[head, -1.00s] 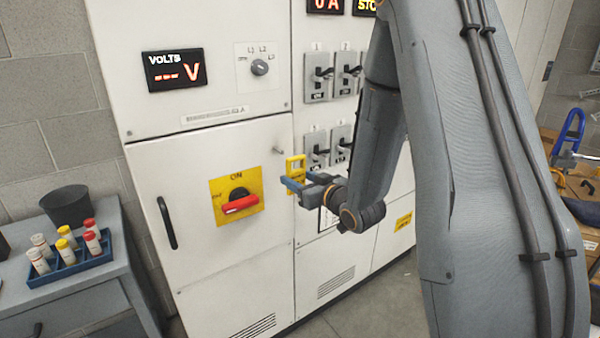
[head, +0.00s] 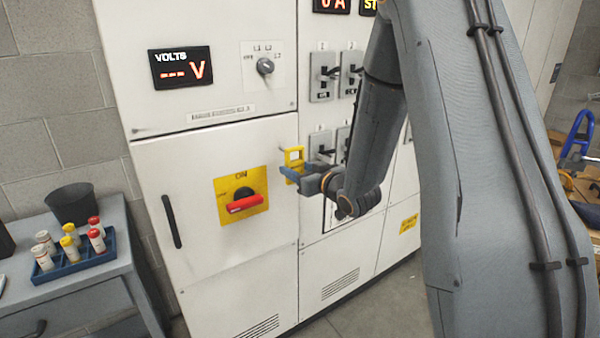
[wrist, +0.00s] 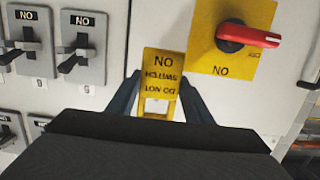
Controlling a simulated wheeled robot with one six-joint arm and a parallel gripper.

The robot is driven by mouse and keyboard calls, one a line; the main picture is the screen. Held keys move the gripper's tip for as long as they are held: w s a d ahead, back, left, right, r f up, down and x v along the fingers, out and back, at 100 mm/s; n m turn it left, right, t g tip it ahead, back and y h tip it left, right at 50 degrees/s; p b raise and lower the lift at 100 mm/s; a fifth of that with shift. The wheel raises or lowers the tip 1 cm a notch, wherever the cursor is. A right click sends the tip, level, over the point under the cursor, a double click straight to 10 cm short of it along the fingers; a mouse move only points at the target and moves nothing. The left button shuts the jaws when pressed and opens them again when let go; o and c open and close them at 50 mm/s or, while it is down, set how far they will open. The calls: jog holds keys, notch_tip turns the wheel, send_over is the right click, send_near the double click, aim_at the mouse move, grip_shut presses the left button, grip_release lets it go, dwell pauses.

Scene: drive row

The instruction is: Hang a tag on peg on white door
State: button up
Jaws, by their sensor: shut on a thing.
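A yellow tag (head: 293,158) is held upright in my gripper (head: 288,173), in front of the white door (head: 180,170) near its upper right edge. In the wrist view the tag (wrist: 160,82) shows lettering that reads "DO NOT SWITCH ON", upside down, between the two blue fingers. My gripper (wrist: 160,98) is shut on its lower part in that view. The peg (head: 283,149) shows as a small stub just at the tag's upper left; whether it passes through the tag's opening I cannot tell. The peg is hidden in the wrist view.
A red rotary handle (head: 245,203) on a yellow plate sits left of the tag on the door. A black door handle (head: 171,221) is farther left. Breaker switches (head: 322,72) are on the panel to the right. A bench with a blue vial rack (head: 72,262) stands at the left.

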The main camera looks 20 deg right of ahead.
jog(key=shift+b+x, duration=0.6)
jog(key=shift+x, duration=1.5)
jog(key=shift+w+a+f+b, duration=0.2)
jog(key=shift+w+f+b, duration=0.1)
jog(key=shift+w+b, duration=0.3)
jog(key=shift+w, duration=0.1)
jog(key=o, duration=1.1)
